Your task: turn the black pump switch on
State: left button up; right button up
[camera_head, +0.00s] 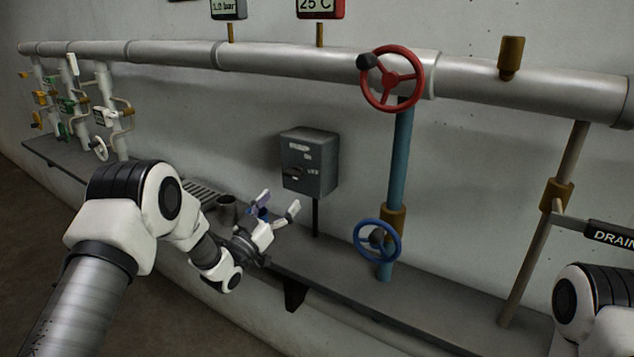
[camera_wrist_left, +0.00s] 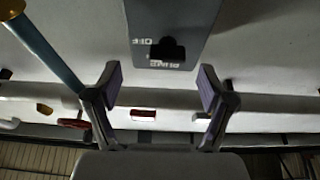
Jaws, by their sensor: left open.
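The black pump switch (camera_head: 293,175) is on the front of a grey box (camera_head: 322,170) that stands on a thin post against the wall. ON is printed above the switch and OFF to its right; I cannot tell surely which way the knob points. My left gripper (camera_head: 278,203) is open and empty, below and in front of the box. In the left wrist view the black knob (camera_wrist_left: 167,48) and the box (camera_wrist_left: 172,15) appear upside down, beyond the open fingers (camera_wrist_left: 160,78) and apart from them. My right gripper is out of view.
A red handwheel (camera_head: 392,78) is on the large pipe (camera_head: 280,65). A blue handwheel (camera_head: 377,240) is low on the blue pipe (camera_head: 399,160), right of the box. A drain handle (camera_head: 610,236) sticks out at right.

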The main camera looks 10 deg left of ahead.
aim_at(290, 176)
pick_arm(q)
jog(key=w+r, duration=0.1)
jog(key=w, duration=0.1)
jog(key=w+r, duration=0.2)
jog(key=w+d+r+p, duration=0.1)
jog(key=w, duration=0.2)
jog(key=shift+d+r, duration=0.1)
jog(key=shift+r, duration=0.15)
jog(key=shift+w+d+r, duration=0.1)
jog(key=shift+d+r, duration=0.1)
jog(key=shift+t, duration=0.3)
jog(key=c, duration=1.2)
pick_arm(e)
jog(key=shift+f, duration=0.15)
